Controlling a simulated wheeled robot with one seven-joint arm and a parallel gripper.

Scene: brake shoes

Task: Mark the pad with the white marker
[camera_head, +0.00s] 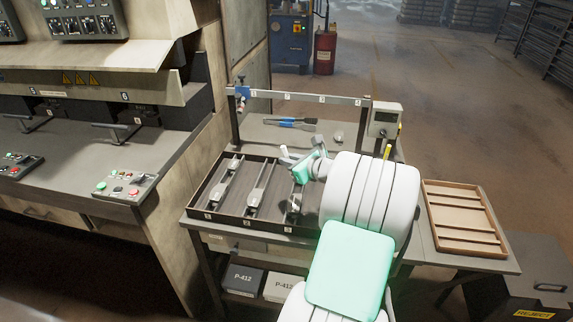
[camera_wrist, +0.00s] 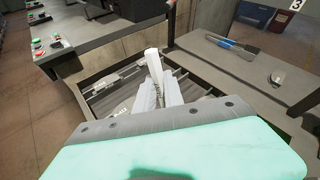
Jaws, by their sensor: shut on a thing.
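My gripper (camera_head: 288,156) is above the tray, near its right-hand part; its fingers also show in the wrist view (camera_wrist: 160,92). It is shut on a white marker (camera_wrist: 153,62), which stands up between the fingers and leans slightly. Metal brake-shoe parts lie in the tray (camera_head: 217,208) in separate numbered slots: one at the left (camera_head: 228,182), one in the middle (camera_head: 261,188), one at the right (camera_head: 293,207), partly hidden by my arm. I cannot tell whether the marker touches any pad.
A blue-handled brush (camera_head: 291,122) and a small pale object (camera_head: 338,138) lie on the bench behind the tray. A rail (camera_head: 300,96) and a gauge box (camera_head: 384,120) stand there. An empty wooden tray (camera_head: 465,243) is at right.

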